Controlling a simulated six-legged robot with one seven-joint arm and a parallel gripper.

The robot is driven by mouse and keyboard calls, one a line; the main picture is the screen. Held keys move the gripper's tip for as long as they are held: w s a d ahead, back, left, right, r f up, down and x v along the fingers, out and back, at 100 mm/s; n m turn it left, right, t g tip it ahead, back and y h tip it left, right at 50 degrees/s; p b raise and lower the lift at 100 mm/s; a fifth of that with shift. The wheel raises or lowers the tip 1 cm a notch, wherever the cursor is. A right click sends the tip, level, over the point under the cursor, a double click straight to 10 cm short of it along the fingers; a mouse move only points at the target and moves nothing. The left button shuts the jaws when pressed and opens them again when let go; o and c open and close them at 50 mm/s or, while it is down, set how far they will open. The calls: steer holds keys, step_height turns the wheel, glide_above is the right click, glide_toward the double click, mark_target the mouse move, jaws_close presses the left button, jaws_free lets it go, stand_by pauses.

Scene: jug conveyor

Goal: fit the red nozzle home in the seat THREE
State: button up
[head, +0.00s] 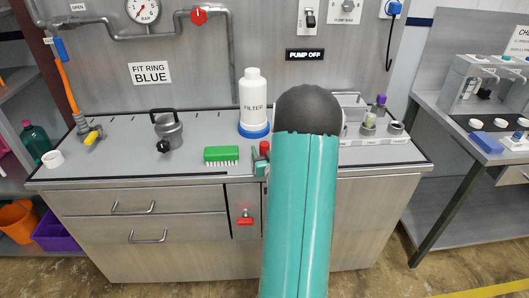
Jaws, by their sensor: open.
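A small red piece (264,148), which may be the red nozzle, shows just left of my arm near the counter's front edge, by a small teal and grey fixture (260,166). My arm hides part of this spot. A row of seats stands on the right of the counter: one grey ring seat (396,128) looks empty, and another (369,126) holds a pale piece. The labels on their front strip are too small to read, so I cannot tell which is THREE. My gripper is hidden behind my raised teal arm.
A white FILTER bottle (253,97) stands in a blue ring (254,131). A green brush (221,155), a grey pot (168,130) and a yellow-handled hose nozzle (93,136) are to the left. A purple-topped item (380,105) stands behind the seats. The left counter front is mostly clear.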

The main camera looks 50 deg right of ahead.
steer(key=x, duration=0.2)
steer(key=shift+w+d, duration=0.2)
steer(key=c, duration=1)
steer(key=shift+c, duration=0.6)
steer(key=shift+r, duration=0.1)
